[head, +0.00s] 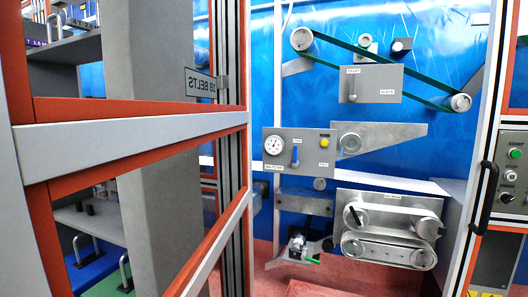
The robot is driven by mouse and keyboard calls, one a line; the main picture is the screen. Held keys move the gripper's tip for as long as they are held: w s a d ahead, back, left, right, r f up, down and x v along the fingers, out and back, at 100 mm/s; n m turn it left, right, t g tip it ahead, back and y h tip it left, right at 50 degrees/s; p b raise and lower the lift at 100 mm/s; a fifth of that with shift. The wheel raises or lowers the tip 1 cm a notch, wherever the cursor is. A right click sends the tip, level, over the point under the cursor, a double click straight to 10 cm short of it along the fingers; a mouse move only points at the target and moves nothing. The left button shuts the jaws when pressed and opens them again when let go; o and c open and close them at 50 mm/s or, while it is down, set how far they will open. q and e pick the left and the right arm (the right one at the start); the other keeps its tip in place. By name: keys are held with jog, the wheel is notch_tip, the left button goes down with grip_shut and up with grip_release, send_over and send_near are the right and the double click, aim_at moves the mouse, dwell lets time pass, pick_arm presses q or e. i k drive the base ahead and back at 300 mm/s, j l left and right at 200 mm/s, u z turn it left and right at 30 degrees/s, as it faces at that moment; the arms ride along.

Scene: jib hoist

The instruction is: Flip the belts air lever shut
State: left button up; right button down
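The belts air panel (310,160) is a grey plate in the middle of the view, with a small label at its lower left that seems to read BELTS AIR. A blue lever (295,156) sits on it and stands roughly upright. A round white gauge (274,145) is to its left, and a yellow button (325,142) is to its right. The small lettering around the lever is too small to read surely. Neither of my grippers is in view, and nothing touches the lever.
An orange and grey framed door (130,145) with a reversed BELTS sign (199,84) fills the left foreground. A slack/tight lever plate (370,84) and belt loop are above, a belt unit (391,230) below. A control box (513,170) and black handle (486,197) are right.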

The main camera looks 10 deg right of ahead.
aim_at(295, 163)
jog(key=i+l+u, duration=0.2)
jog(key=l+u, duration=0.25)
jog(key=l, duration=0.15)
jog(key=l+u, duration=0.45)
jog(key=l, duration=0.2)
jog(key=l+u, duration=0.45)
jog(key=l, duration=0.25)
